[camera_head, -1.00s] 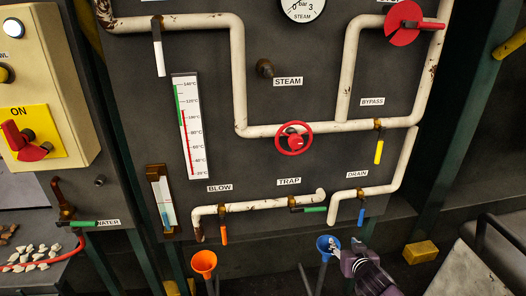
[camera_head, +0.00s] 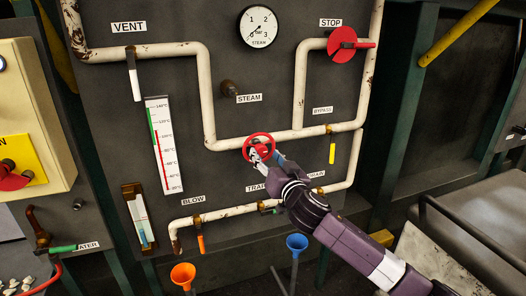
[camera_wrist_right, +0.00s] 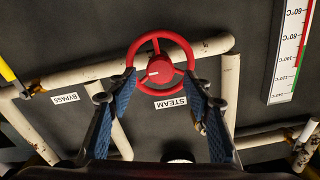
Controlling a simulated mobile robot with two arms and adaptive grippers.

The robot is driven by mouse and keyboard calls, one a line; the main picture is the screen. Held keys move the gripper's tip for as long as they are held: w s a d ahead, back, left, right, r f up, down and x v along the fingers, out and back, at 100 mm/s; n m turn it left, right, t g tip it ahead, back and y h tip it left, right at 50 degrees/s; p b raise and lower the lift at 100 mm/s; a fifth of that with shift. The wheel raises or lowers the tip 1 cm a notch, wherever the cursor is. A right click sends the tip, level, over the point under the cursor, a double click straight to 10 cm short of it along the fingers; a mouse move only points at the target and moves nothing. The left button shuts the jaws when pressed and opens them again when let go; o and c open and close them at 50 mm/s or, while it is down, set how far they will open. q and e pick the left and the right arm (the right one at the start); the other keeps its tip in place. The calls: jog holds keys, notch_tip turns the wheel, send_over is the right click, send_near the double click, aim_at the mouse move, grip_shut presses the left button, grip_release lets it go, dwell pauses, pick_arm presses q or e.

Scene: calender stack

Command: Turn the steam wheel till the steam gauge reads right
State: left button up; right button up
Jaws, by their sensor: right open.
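The red steam wheel (camera_head: 257,136) sits on the white pipe in the middle of the dark panel. In the right wrist view the steam wheel (camera_wrist_right: 159,70) shows its hub and spokes upright ahead of me. My right gripper (camera_head: 264,155) is at the wheel, covering its lower part. In the wrist view the right gripper (camera_wrist_right: 160,76) is open, with one blue-padded finger on each side of the rim; I cannot tell whether they touch it. The round white steam gauge (camera_head: 259,27) is above; its needle looks to point low left, near 0. My left gripper is out of view.
A red stop valve (camera_head: 342,45) is at upper right, and a yellow-handled bypass valve (camera_head: 332,153) is right of the wheel. A thermometer (camera_head: 165,145) is on the left. Blue (camera_head: 297,242) and orange (camera_head: 183,273) funnels stand below the panel.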

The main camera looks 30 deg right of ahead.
aim_at(260, 149)
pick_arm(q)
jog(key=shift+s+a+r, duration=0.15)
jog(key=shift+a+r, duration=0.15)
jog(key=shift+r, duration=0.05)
pick_arm(e)
jog(key=shift+x, duration=1.2)
jog(key=c, duration=1.1)
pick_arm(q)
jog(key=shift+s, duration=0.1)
pick_arm(e)
jog(key=shift+c, duration=0.2)
pick_arm(q)
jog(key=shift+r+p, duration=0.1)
jog(key=shift+p, duration=0.25)
pick_arm(e)
jog(key=shift+n, duration=0.3)
